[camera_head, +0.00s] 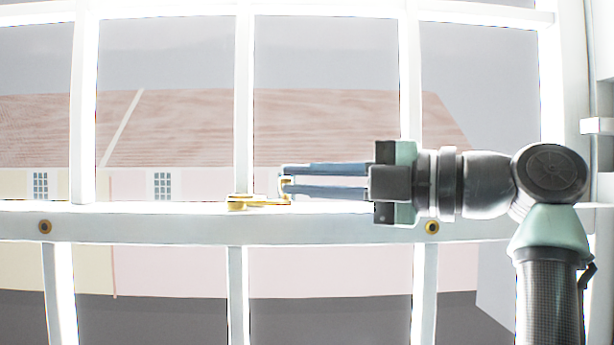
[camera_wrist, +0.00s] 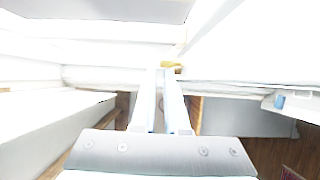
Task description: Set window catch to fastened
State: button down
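The brass window catch (camera_head: 237,203) sits on the white horizontal rail of the window, near the middle. Its flat arm lies along the rail to the right and ends in a small upright handle (camera_head: 287,186). My gripper (camera_head: 284,180) reaches in from the right, its two blue-grey fingers apart with a narrow gap. The fingertips are at the handle; whether they press on it I cannot tell. In the wrist view the gripper (camera_wrist: 165,72) points at a small yellow patch of the catch (camera_wrist: 178,65), mostly hidden behind the fingertips.
White vertical glazing bars (camera_head: 244,100) rise behind the catch. A white frame post stands at the right. The rail left of the catch is clear.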

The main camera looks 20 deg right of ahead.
jog(key=shift+w+d, duration=0.35)
jog(key=shift+w, duration=0.05)
dwell(0.4)
jog(key=shift+a, duration=0.15)
